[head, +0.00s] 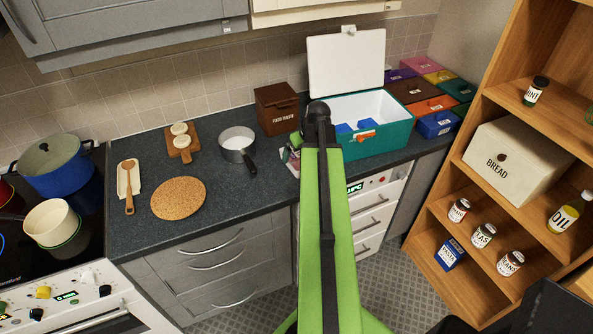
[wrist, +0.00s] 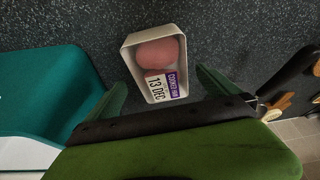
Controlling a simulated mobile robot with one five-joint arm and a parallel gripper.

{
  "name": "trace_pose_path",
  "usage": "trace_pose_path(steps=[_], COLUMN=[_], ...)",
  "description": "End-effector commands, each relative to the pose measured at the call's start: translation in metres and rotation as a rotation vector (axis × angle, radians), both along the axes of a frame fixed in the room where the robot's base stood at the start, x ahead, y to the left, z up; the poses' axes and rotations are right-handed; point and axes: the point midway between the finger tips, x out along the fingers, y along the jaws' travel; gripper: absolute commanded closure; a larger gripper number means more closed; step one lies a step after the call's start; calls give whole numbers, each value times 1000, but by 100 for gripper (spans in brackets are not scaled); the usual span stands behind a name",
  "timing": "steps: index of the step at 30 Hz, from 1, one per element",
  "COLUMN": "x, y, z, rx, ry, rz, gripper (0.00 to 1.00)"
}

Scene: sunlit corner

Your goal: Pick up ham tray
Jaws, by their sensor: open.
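The ham tray (wrist: 128,62) is a small pale, open tray with a pink round piece of ham and a label reading "COOKED HAM 13 DEC". It lies on the dark speckled worktop in the wrist view. My gripper (wrist: 162,90) is open and empty. Its green fingers stand either side of the tray's label end, with gaps to both sides.
A teal cool box (head: 378,147), lid raised, stands right of my arm; its side shows in the wrist view (wrist: 45,85). A brown food waste box (head: 277,112) and a saucepan (head: 238,143) stand to the left.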

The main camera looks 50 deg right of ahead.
Motion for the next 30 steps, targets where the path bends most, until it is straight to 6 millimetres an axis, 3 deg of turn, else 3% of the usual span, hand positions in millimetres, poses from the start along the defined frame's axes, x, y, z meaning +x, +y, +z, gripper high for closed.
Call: trace_pose_path(steps=[5, 14, 21, 30], x=[2, 21, 23, 23], y=[0, -5, -4, -4], z=[-4, -49, -47, -47], rx=[0, 0, 0, -1], ry=[0, 0, 0, 0], rz=[0, 0, 1, 2], gripper=[0, 0, 0, 37])
